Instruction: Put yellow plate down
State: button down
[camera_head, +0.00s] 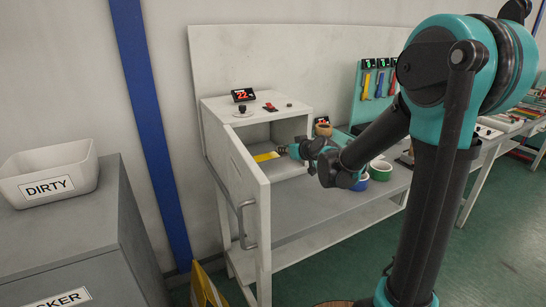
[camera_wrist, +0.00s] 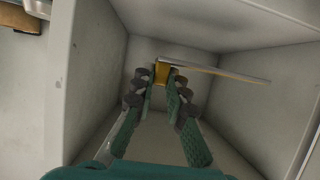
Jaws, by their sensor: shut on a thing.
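The yellow plate (camera_head: 265,157) is inside the open cabinet compartment (camera_head: 222,108) on the workbench. In the wrist view the yellow plate (camera_wrist: 162,73) shows as a small yellow patch between my fingertips. A thin pale edge runs from there to the right. My gripper (camera_head: 287,151) reaches into the compartment from the right. In the wrist view my gripper (camera_wrist: 160,78) is shut on the plate, its two fingers on either side of it. I cannot tell whether the plate touches the compartment floor.
The compartment door (camera_head: 246,213) stands open at the left. A red display (camera_head: 243,95) and controls sit on the cabinet top. Blue and green tape rolls (camera_head: 381,171) lie on the bench to the right. A white DIRTY bin (camera_head: 49,174) stands on a grey locker at left.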

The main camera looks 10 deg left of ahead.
send_over(274, 162)
notch_tip(274, 162, down, 2)
jog(key=shift+f, duration=0.1)
notch_tip(274, 162, down, 4)
jog(key=shift+f, duration=0.4)
jog(key=c, duration=1.5)
grip_release()
jog(key=shift+f, duration=0.1)
jog(key=shift+c, duration=0.2)
jog(key=v, duration=1.2)
